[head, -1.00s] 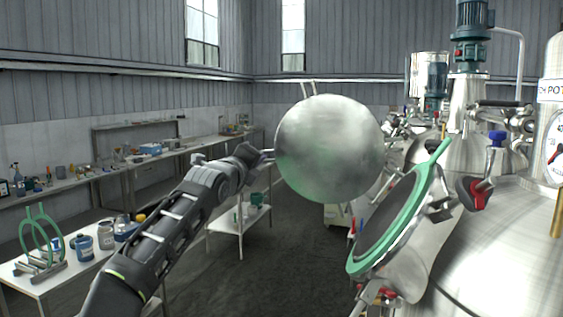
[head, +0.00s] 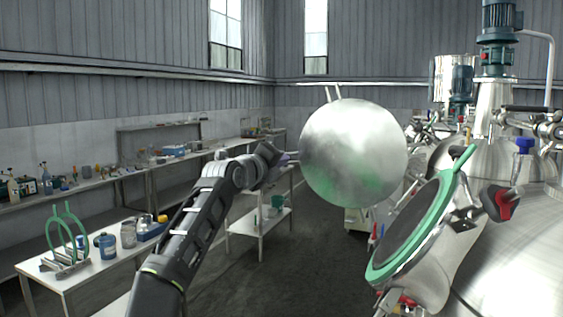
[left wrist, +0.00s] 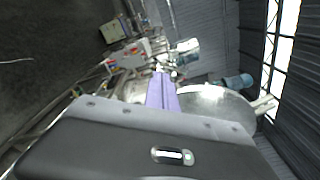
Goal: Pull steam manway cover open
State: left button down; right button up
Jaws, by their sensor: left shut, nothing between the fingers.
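The steam manway cover (head: 353,153) is a round, shiny metal disc. In the head view it stands swung away from the manway (head: 412,232), whose opening faces up and left with a green gasket around its rim. A thin pair of rods shows above the cover's top edge. My left gripper (head: 287,159) is just left of the cover's edge; I cannot tell whether it touches it. In the left wrist view its purple fingers (left wrist: 163,92) are together with nothing between them. My right gripper is not in view.
Steel tanks (head: 515,235) fill the right side, with a red-based valve handle (head: 500,203) beside the manway. Benches with bottles and jars line the left wall. A white table (head: 95,262) holds green ring stands at the lower left. The dark floor between is open.

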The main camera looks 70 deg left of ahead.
pick_arm(q)
jog(key=b+v, duration=0.4)
jog(key=v, duration=0.3)
jog(key=shift+s+d, duration=0.3)
dwell(0.4)
